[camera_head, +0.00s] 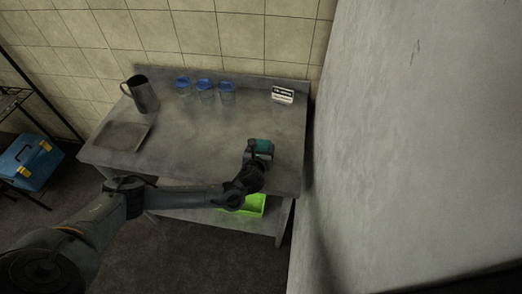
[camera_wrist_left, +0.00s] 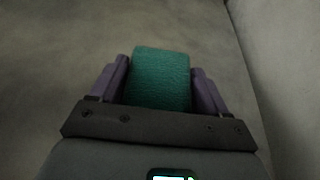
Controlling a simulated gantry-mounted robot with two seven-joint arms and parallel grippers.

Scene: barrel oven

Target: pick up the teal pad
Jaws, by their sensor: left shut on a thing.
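The teal pad (camera_head: 264,146) is at the right front part of the grey metal table (camera_head: 190,139). In the left wrist view the teal pad (camera_wrist_left: 160,78) is a rough-textured block between the two purple fingers. My left gripper (camera_head: 261,150) is shut on it, and it also shows in the left wrist view (camera_wrist_left: 161,88) with a finger against each side of the pad. I cannot tell whether the pad touches the tabletop. My right gripper is in neither view.
A dark pitcher (camera_head: 146,97), blue-lidded jars (camera_head: 205,92) and a small white item (camera_head: 283,96) stand along the back. A shallow tray (camera_head: 121,136) lies at the left. A green bin (camera_head: 251,207) sits on the lower shelf. A pale wall (camera_head: 410,140) stands close on the right.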

